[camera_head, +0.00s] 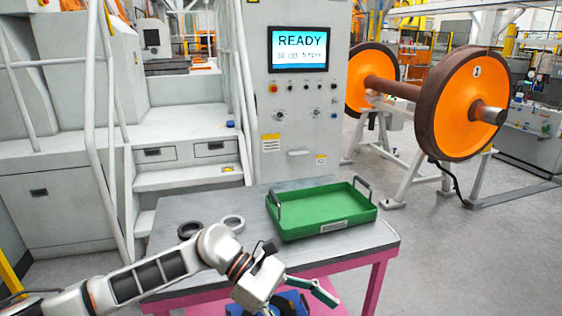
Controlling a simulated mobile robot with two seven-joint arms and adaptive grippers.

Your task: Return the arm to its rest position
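My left arm comes in from the lower left and reaches across the front of the grey table. My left gripper (318,291) is in front of the table's front edge, below and in front of the green tray, and apart from it. A slim greenish finger points to the lower right. I cannot tell whether the gripper is open or shut, and I see nothing clearly held in it. A dark blue shape (290,304) lies just behind and below it, partly hidden. My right gripper is not in view.
The grey table (350,245) on pink legs bears a green tray (325,232) with two handles, a dark ring (190,230) and a light ring (233,222). Behind stand a control cabinet with a READY screen (299,48) and steps. An orange wheelset (460,104) stands at right; nearby floor is clear.

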